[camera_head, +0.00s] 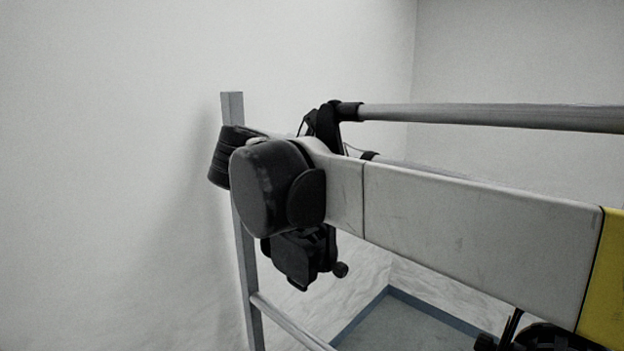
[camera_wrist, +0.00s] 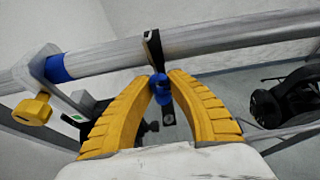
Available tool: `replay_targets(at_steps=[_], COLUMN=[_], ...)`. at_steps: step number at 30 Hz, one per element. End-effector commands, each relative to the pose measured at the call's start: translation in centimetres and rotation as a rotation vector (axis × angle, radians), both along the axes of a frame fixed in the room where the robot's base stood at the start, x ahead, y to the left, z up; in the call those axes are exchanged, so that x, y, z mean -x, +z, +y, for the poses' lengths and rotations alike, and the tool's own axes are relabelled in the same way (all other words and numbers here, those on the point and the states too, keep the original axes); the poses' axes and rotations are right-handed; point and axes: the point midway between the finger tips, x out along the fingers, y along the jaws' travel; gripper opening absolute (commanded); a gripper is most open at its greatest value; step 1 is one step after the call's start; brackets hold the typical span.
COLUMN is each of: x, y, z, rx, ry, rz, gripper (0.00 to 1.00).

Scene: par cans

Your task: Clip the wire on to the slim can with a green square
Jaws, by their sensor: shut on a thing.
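In the wrist view my gripper (camera_wrist: 163,82) has its two yellow fingers closed on a small blue piece (camera_wrist: 159,90), which looks like part of the wire. A black strap (camera_wrist: 153,50) runs from it up against the grey bar, and a small dark end hangs below, between the fingers. A small green square (camera_wrist: 74,118) shows at the left, beside the left finger; the body it belongs to is mostly hidden. In the head view a ribbed black can (camera_head: 223,165) shows at the upright post, partly behind my arm. My gripper's fingertips are hidden there.
A grey horizontal bar (camera_head: 490,117) crosses above my arm. In the wrist view it carries a blue band (camera_wrist: 57,68) and a clamp with a yellow knob (camera_wrist: 33,109). Another black fixture (camera_wrist: 285,100) is at the right. A grey post (camera_head: 243,270) stands left.

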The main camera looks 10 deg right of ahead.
Motion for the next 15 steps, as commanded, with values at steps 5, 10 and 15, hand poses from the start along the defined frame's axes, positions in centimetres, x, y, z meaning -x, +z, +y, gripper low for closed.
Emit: replay_targets(at_steps=[5, 10, 15], x=[0.0, 0.0, 0.0], y=[-0.6, -1.0, -1.5], z=[0.0, 0.0, 0.0], rx=[0.0, 0.0, 0.0], ry=[0.0, 0.0, 0.0], rz=[0.0, 0.0, 0.0], gripper=[0.0, 0.0, 0.0])
